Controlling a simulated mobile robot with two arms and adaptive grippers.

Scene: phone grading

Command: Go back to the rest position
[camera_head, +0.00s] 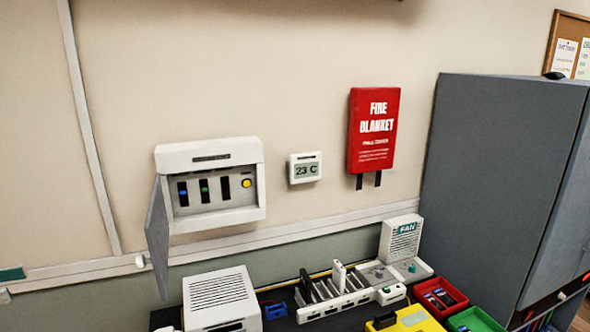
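Neither of my grippers can be made out in the head view. No part of my arms shows clearly either. At the bottom, a dark worktop (283,322) bears a slotted white rack (335,303), with a dark upright thing and a white one standing in its slots. A red bin (440,296) and a green bin (474,319) sit to the right; the red one holds small dark things. A yellow thing (412,322) with a black part is cut off by the bottom edge.
A white wall box (213,152) has its grey door (158,236) hanging open. A display reading 23 C (305,169) and a red fire blanket case (373,130) hang on the wall. A vented white box (220,297), a FAN unit (402,240) and a tall grey cabinet (500,170) stand below and right.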

